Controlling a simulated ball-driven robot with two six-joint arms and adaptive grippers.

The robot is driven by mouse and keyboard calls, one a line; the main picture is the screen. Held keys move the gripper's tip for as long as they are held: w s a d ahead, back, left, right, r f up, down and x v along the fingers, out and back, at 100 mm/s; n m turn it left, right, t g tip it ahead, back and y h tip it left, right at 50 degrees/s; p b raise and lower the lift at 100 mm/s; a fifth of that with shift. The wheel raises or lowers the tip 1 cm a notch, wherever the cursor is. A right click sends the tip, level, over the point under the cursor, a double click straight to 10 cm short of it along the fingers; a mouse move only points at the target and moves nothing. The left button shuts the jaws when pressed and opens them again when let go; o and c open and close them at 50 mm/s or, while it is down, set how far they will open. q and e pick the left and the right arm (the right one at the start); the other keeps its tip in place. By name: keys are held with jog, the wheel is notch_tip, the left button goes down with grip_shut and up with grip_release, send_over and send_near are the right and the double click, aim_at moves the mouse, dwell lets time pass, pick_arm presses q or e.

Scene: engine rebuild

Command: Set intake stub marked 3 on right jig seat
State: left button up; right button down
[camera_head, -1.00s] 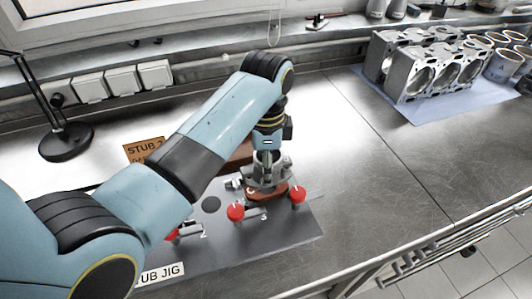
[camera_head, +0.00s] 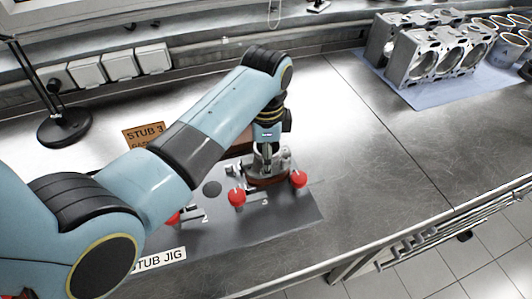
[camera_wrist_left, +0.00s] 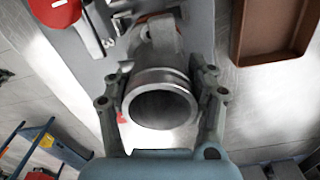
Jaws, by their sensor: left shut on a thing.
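My left gripper (camera_head: 266,160) points down over the right end of the grey jig plate (camera_head: 215,239). It is shut on a grey metal intake stub (camera_head: 282,164). In the wrist view the stub's round open mouth (camera_wrist_left: 163,100) faces the camera, with a finger on each side. A reddish-brown flange or gasket (camera_head: 270,181) shows under the stub, between two red clamp knobs (camera_head: 237,197) (camera_head: 298,179). I cannot tell whether the stub rests on the seat. Its number is not visible. My right gripper is not in view.
A brown tray (camera_wrist_left: 274,57) lies beside the jig and is mostly hidden by my arm in the head view. A STUB 3 card (camera_head: 143,132) stands behind. Engine blocks (camera_head: 425,55) stand on a blue sheet at the back right. The bench right of the jig is clear.

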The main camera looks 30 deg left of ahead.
pick_arm(q)
jog(key=shift+f, duration=0.9)
dwell(2.0)
jog(key=o, duration=1.5)
jog(key=shift+r, duration=0.1)
jog(key=shift+r, duration=3.65)
